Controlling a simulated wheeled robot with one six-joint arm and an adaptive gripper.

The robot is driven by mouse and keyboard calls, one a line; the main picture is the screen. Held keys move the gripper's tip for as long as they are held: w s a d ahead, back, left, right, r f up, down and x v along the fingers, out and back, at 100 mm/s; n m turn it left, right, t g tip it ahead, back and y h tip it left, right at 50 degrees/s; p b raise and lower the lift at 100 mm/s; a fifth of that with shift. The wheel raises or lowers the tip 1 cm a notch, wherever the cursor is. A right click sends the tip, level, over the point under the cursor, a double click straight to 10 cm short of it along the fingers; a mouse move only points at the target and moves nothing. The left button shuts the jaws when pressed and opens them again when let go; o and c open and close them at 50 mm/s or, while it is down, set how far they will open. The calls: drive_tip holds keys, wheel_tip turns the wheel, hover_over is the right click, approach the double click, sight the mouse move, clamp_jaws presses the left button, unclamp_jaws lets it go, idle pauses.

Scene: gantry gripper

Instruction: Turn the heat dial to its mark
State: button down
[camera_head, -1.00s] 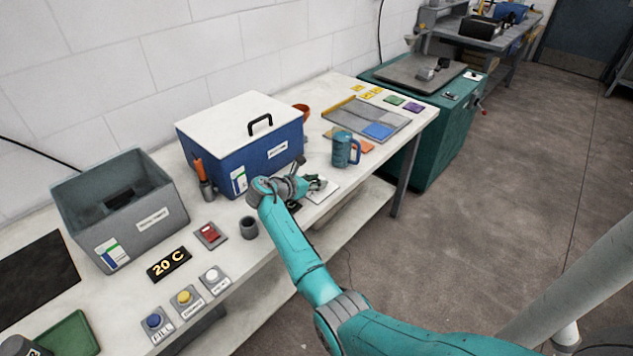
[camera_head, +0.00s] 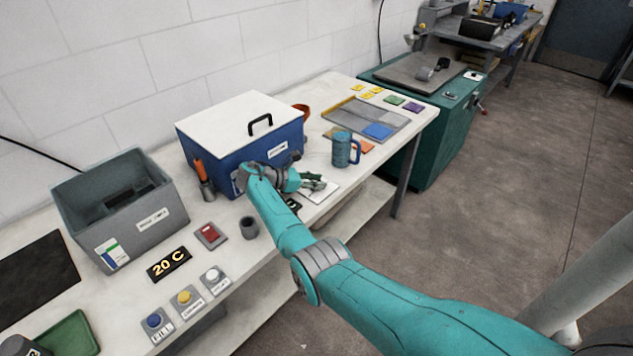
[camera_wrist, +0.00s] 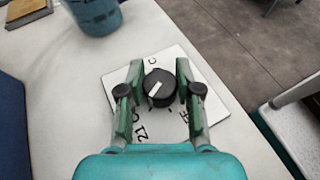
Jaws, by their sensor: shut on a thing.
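The heat dial is a round black knob (camera_wrist: 160,88) with a white pointer line, on a white plate (camera_wrist: 217,97) with black lettering and tick marks. In the wrist view my gripper (camera_wrist: 160,93) has one finger on each side of the knob and is shut on it. Some of the lettering is hidden by the fingers. In the head view my gripper (camera_head: 314,183) is over the white plate (camera_head: 322,192) at the table's front edge, and the knob is mostly hidden there.
A blue mug (camera_head: 342,150) stands just behind the plate. A blue box with a white lid (camera_head: 235,125) stands to the left. A dark display (camera_head: 168,263) reads "20 C".

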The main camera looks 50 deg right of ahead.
drive_tip(key=c, duration=0.8)
unclamp_jaws()
drive_tip(key=shift+o, duration=0.2)
wheel_tip(320, 180, up, 10)
drive_tip(key=shift+f, duration=0.1)
drive_tip(key=shift+s, duration=0.1)
